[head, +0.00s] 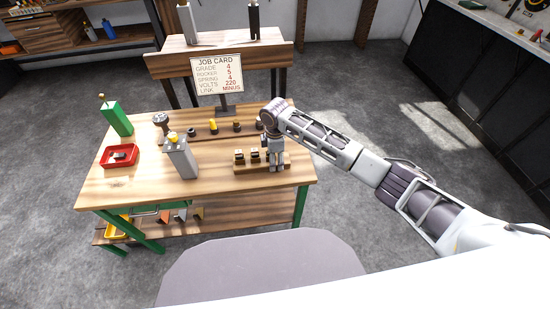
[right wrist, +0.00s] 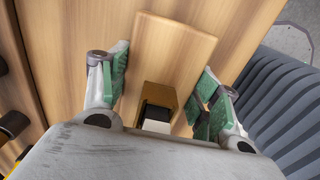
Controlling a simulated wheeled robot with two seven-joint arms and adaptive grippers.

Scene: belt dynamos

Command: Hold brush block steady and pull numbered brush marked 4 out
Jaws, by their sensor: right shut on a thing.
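The wooden brush block (head: 241,169) stands at the right front of the workbench, with dark-topped brushes (head: 254,154) upright in it. No number on the brushes is readable. My right gripper (head: 276,167) reaches down over the right end of the block. A brush with a dark and a white face (right wrist: 156,116) shows between the fingers, partly hidden by my gripper's body. My left gripper is not in view.
The workbench (head: 110,190) also holds a grey block with a yellow top (head: 180,158), a red tray (head: 119,156), a green post (head: 116,118) and a row of small parts (head: 213,126). The job card (head: 218,77) reads grade 4. The bench's front middle is clear.

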